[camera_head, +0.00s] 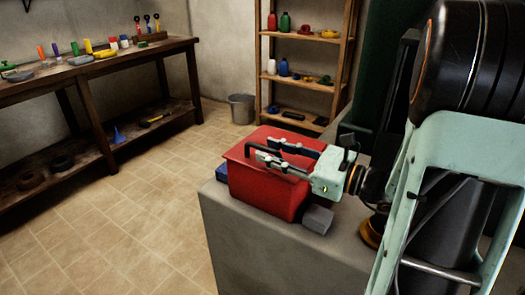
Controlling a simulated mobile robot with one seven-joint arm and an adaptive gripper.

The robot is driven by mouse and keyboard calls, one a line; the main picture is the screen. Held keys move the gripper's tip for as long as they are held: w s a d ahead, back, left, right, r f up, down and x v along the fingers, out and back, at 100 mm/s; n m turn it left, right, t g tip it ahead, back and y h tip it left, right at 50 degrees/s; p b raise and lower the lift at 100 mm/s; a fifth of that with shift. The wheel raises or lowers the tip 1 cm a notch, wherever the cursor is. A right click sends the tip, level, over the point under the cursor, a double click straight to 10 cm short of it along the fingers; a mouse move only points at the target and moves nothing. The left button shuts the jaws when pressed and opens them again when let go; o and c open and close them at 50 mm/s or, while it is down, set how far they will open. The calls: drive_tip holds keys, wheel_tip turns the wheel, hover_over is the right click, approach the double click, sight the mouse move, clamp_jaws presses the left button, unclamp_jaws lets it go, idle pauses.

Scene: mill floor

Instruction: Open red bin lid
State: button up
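The red bin (263,190) stands on a grey block-like surface (245,250) at the picture's centre. Its red lid (248,139) appears to lie flat over the top, partly hidden by my gripper. My gripper (264,147) reaches in from the right over the lid, with its fingers pointing left. The two fingers are apart, with red showing between them, and nothing is seen held. I cannot tell whether the fingers touch the lid.
A small grey block (317,220) sits at the bin's front right corner. A blue item (221,172) is at its left. A wooden workbench (95,68) with tools stands at the left, a shelf (305,38) and a metal bucket (242,109) behind. The tiled floor between is clear.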

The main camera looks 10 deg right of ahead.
sight(252, 145)
drive_tip(key=shift+x, duration=1.5)
drive_tip(key=shift+c, duration=0.3)
clamp_jaws()
